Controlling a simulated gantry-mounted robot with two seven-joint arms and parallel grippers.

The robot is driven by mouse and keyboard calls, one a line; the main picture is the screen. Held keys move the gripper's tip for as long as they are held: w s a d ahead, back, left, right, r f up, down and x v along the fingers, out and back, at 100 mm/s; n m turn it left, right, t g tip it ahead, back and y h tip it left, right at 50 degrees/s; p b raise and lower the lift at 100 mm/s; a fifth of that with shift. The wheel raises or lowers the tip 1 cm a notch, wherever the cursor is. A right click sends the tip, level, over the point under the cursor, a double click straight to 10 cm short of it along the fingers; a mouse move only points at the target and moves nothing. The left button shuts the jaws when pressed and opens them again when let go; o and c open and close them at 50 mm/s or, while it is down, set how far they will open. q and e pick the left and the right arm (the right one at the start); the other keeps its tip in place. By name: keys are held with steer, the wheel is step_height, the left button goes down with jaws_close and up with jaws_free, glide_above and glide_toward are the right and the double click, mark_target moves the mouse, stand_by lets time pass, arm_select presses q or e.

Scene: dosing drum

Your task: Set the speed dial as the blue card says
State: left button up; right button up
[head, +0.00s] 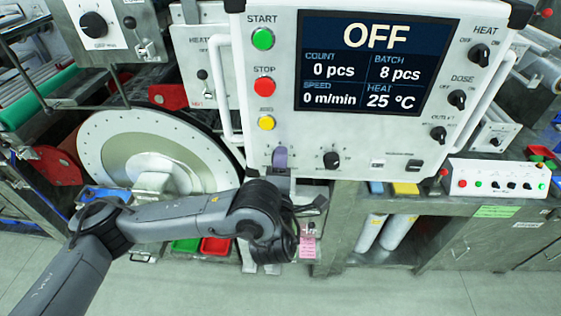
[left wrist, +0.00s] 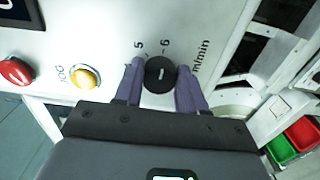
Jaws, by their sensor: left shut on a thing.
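The speed dial (left wrist: 160,74) is a round black knob with a short white mark, on the white panel. In the left wrist view, the figures 5 and 6 and the letters m/min are printed around it. The mark points up, roughly toward the 6. My left gripper (left wrist: 160,80) has its purple fingers on both sides of the dial, shut on it. In the head view, the left gripper (head: 280,160) is at the panel's lower left and hides the dial. The screen (head: 375,65) reads OFF and SPEED 0 m/min. No readable blue card shows. My right gripper is out of view.
The yellow JOG button (head: 266,122), red STOP button (head: 264,86) and green START button (head: 262,39) are above the gripper. Another black knob (head: 331,160) is to its right. A large pale disc (head: 125,140) is to the left. Red and green bins (head: 216,245) are below.

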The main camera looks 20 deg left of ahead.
arm_select(q)
steer(key=o, duration=1)
steer(key=shift+b+v, duration=0.6)
steer(key=shift+v, duration=4.75)
steer(key=shift+s, duration=0.1)
steer(key=shift+f, duration=0.1)
